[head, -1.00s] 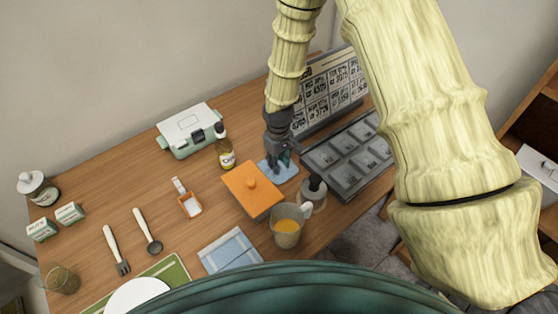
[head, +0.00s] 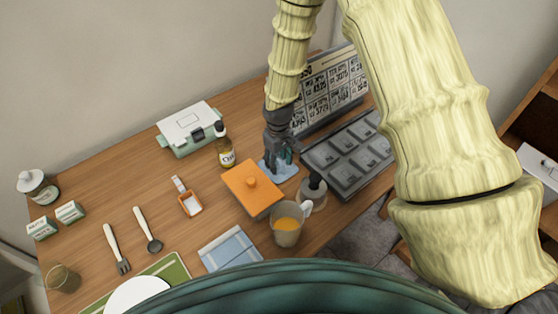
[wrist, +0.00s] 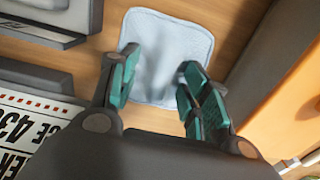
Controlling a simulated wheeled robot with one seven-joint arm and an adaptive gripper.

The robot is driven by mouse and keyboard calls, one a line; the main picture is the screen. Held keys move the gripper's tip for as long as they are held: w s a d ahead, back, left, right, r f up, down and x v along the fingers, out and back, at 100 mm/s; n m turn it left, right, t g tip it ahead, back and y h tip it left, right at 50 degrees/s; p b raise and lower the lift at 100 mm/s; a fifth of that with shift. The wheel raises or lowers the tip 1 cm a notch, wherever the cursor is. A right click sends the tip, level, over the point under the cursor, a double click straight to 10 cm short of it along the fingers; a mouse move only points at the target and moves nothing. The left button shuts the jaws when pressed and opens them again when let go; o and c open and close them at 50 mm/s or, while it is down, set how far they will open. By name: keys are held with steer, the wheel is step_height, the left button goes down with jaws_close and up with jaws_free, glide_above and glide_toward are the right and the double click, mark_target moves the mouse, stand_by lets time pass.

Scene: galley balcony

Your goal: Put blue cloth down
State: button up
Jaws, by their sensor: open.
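The blue cloth (wrist: 165,25) is a pale blue square with rounded corners. It lies flat on the wooden desk in the wrist view. In the head view the cloth (head: 291,172) shows between the orange lidded box and the dark compartment tray, partly hidden by my gripper. My gripper (wrist: 160,64) is open, its two teal-padded fingers apart over the cloth with nothing gripped between them. In the head view my gripper (head: 278,168) points down at the cloth. I cannot tell whether the fingertips touch it.
The orange box (head: 252,184) stands close left of the cloth, the compartment tray (head: 347,155) close right. A dark-topped stamp-like object (head: 316,190) and a mug (head: 287,228) are in front. A bottle (head: 225,152) stands behind left. A folded blue-white napkin (head: 230,248) lies at the front edge.

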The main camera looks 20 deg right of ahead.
mark_target(278, 161)
step_height(278, 161, up, 12)
steer(key=b, duration=0.2)
steer(key=shift+f+b, duration=0.2)
steer(key=shift+b, duration=0.1)
stand_by(0.6)
